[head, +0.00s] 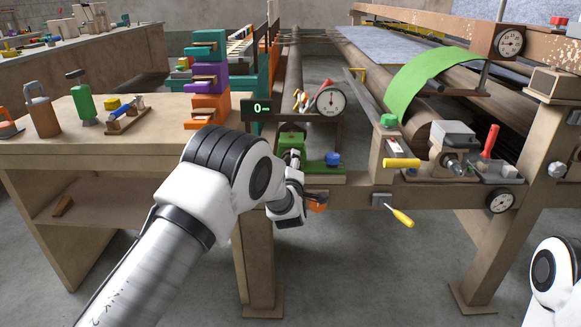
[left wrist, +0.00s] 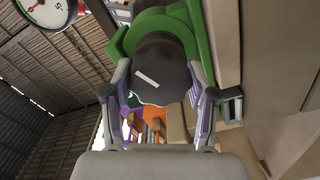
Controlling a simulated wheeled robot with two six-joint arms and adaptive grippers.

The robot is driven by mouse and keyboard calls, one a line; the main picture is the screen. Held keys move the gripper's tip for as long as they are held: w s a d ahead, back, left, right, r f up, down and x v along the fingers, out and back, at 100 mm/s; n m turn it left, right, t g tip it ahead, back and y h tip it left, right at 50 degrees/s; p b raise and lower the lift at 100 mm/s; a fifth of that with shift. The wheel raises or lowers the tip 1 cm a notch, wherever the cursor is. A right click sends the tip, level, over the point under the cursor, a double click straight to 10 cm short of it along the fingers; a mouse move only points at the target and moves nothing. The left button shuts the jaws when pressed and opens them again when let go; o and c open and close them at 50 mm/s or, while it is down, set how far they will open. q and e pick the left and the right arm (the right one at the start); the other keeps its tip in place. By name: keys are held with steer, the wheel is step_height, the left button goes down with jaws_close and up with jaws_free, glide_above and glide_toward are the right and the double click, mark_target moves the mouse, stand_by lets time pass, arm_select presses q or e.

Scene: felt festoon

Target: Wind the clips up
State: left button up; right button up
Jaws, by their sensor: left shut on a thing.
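A green curved part (left wrist: 122,40) lies around the knob's far side. In the head view the wrist and fingers hide most of what is held. I cannot make out any clips. My right gripper is not in view; only part of my right arm shows at lower right.
A workbench (head: 90,150) with tools stands left, with coloured stacked bins (head: 206,80). Floor is open below.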

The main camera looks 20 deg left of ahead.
arm_select(q)
steer(key=n+b, duration=0.1)
steer(key=n, duration=0.5)
steer(key=shift+f+b, duration=0.15)
steer(key=shift+b, duration=0.2)
steer(key=n+b, duration=0.2)
steer(key=n, duration=0.4)
steer(key=shift+n, duration=0.3)
steer(key=o, duration=1.2)
